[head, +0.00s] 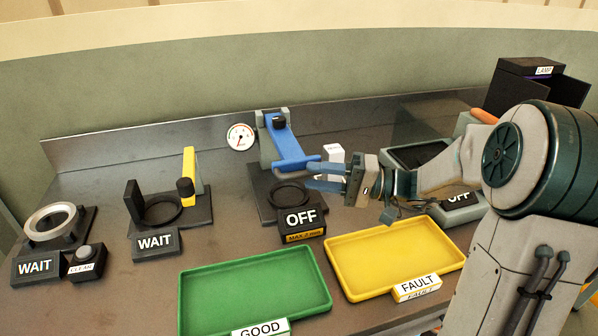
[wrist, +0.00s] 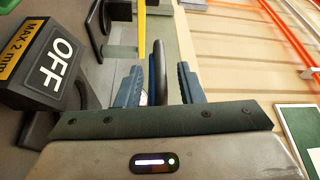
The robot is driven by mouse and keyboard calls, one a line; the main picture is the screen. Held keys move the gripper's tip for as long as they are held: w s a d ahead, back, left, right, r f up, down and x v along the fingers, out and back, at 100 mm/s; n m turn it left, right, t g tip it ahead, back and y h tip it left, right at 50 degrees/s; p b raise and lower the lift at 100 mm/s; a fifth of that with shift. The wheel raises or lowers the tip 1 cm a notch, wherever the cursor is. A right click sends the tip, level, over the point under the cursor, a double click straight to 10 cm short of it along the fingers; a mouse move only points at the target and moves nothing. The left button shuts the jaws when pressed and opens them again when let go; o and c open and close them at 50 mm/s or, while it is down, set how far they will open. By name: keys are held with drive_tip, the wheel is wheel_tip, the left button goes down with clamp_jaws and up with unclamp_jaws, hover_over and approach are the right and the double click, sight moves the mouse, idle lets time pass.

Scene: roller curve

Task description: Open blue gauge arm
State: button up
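The blue gauge arm (head: 283,143) is on the middle station, sloping down toward the front, with a black knob near its top and a crossbar at its lower end. My gripper (head: 310,175) is at the right of this lower end, its fingers pointing left, just above and right of the ring on the base. In the wrist view my gripper (wrist: 160,67) has its two fingers apart. A dark upright bar shows between them with gaps at both sides. It looks like part of the gauge arm's handle, but I cannot tell for sure.
The OFF sign (head: 301,219) stands in front of the station, below my gripper. A round dial (head: 240,137) is at its left. A green tray (head: 190,300) and a yellow tray (head: 345,285) lie in front. A white block (head: 333,153) stands close behind my fingers.

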sight(299, 174)
drive_tip(key=shift+w+a+r, duration=0.1)
drive_tip(key=shift+a, duration=1)
drive_tip(key=shift+w+a+r, duration=0.1)
drive_tip(key=shift+a, duration=0.95)
clamp_jaws()
